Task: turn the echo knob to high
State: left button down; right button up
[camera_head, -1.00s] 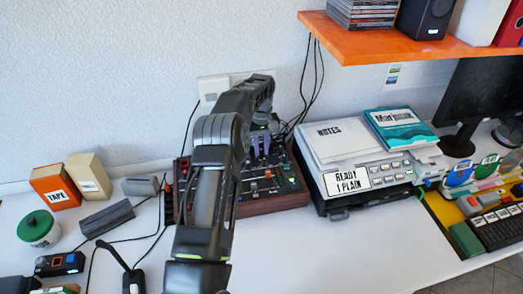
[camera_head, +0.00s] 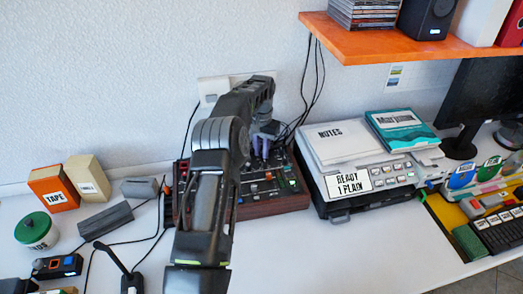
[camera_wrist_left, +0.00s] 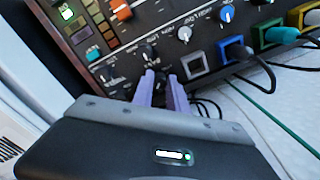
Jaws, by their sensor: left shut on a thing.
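The mixer (camera_head: 280,203), a dark panel with wooden sides, stands against the wall behind my left arm. Its knobs, sliders and buttons show close up in the wrist view (camera_wrist_left: 205,20). My left gripper (camera_head: 262,148) reaches down over its rear part, with purple fingers. In the wrist view the fingers (camera_wrist_left: 163,78) are shut on a black knob (camera_wrist_left: 150,54), whose top shows just beyond the tips. The panel lettering is too small to read, so I cannot confirm the echo label. My forearm hides the mixer's left part. My right gripper is not in view.
A grey machine (camera_head: 375,177) with notes stands close to the mixer's right. An orange shelf (camera_head: 400,47) hangs above it. Cables rise behind the mixer.

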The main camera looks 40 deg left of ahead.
pick_arm(q)
jog(key=shift+r, duration=0.1)
dwell(0.3)
jog(key=c, duration=1.6)
grip_release()
jog(key=shift+r, duration=3.9)
jog(key=shift+o, duration=0.2)
